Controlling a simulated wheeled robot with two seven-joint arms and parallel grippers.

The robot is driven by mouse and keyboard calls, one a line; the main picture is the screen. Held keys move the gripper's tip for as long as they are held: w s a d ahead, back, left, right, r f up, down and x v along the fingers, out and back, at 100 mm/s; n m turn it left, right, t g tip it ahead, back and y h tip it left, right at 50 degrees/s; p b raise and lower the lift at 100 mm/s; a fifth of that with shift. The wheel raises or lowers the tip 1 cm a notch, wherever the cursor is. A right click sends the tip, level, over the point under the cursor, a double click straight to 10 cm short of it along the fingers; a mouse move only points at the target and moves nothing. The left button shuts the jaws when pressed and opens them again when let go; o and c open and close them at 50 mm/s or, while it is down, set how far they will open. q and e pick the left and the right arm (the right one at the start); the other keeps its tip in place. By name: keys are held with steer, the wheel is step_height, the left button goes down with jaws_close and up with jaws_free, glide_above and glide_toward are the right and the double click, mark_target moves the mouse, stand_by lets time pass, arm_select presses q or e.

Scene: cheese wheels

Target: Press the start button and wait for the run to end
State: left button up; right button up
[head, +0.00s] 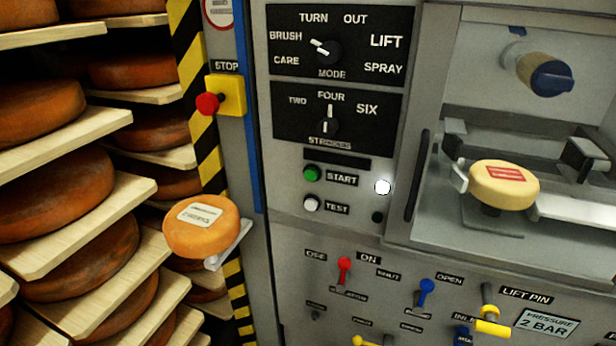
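The start button (312,173) is a round green button left of the START label (342,180) on the grey machine panel. A white TEST button (311,204) sits just below it. A bright white round lamp (383,187) is to the right, with a dark round one (377,217) below it. A pale yellow cheese wheel (505,188) with a red label sits in the machine's chamber, between metal brackets. Neither of my grippers is in view, and nothing touches the start button.
A red STOP button (208,104) on a yellow box is at the left. The mode knob (327,51) points toward BRUSH, the strokes knob (329,126) toward FOUR. An orange labelled cheese (201,226) rests on a bracket. Shelves of cheese fill the left; levers line the lower panel.

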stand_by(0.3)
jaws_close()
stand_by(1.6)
